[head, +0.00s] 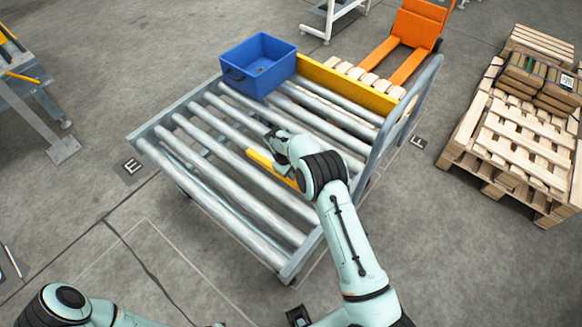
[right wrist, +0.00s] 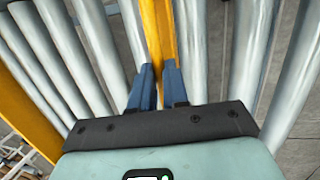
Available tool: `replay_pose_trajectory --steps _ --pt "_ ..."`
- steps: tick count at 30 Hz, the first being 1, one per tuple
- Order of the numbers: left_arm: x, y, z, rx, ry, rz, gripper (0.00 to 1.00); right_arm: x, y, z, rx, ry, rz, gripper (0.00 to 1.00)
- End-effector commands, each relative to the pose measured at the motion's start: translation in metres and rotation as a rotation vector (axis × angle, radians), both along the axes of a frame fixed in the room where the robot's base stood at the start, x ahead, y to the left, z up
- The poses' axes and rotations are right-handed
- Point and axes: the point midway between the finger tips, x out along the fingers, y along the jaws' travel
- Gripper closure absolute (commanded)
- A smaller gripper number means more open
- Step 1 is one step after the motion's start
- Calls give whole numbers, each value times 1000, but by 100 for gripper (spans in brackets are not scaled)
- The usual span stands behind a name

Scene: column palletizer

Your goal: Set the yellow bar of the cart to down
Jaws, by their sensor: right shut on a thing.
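The cart (head: 152,133) has a bed of grey metal rollers. A yellow bar (head: 262,160) lies between the rollers near its middle, partly hidden by my right gripper. My right gripper (head: 272,142) reaches down over the rollers. In the right wrist view, its blue fingers (right wrist: 160,85) are shut on the yellow bar (right wrist: 157,35), one finger on each side. I cannot tell how high the bar stands above the rollers. A wider yellow board (head: 345,84) runs along the cart's far side.
A blue bin (head: 259,62) sits on the cart's far left corner. A grey end frame (head: 410,110) rises at the cart's right end. An orange pallet truck (head: 417,28) stands behind. A wooden pallet (head: 510,140) with boxes is at the right. The floor in front is clear.

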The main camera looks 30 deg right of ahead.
Motion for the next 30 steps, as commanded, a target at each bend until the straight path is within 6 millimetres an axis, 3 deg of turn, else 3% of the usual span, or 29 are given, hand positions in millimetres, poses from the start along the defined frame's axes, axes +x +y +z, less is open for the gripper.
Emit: replay_pose_trajectory --steps 13,14,15,16,25,30 --pt "0 0 1 0 0 0 55 -3 0 -7 -3 15 3 100" --pt "0 0 1 0 0 0 55 -3 0 -8 -3 15 3 76" --pt "0 0 1 0 0 0 55 -3 0 -7 -3 14 2 63" --pt "0 0 1 0 0 0 55 -3 0 -7 -3 14 2 60" --pt "0 0 1 0 0 0 55 -1 0 -3 -4 10 2 60" --pt "0 0 0 0 0 0 55 1 5 15 -4 6 3 60"
